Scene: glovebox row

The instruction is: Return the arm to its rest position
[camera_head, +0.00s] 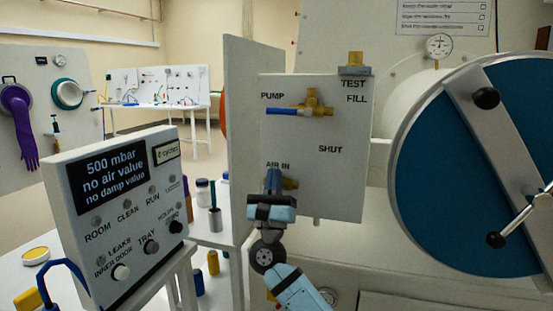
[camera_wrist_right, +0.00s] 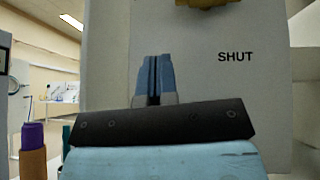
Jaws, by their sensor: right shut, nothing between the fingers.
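Whether the fingers touch the panel or the fitting, I cannot tell. My right arm comes up from the bottom middle of the head view. My left gripper is not in view.
A brass valve with a blue handle (camera_head: 287,111) sits at PUMP. A large blue round door (camera_head: 450,170) with a bar and black knobs is at the right. A control box (camera_head: 118,215) reading "500 mbar" stands at the left. Small bottles (camera_head: 215,219) stand between.

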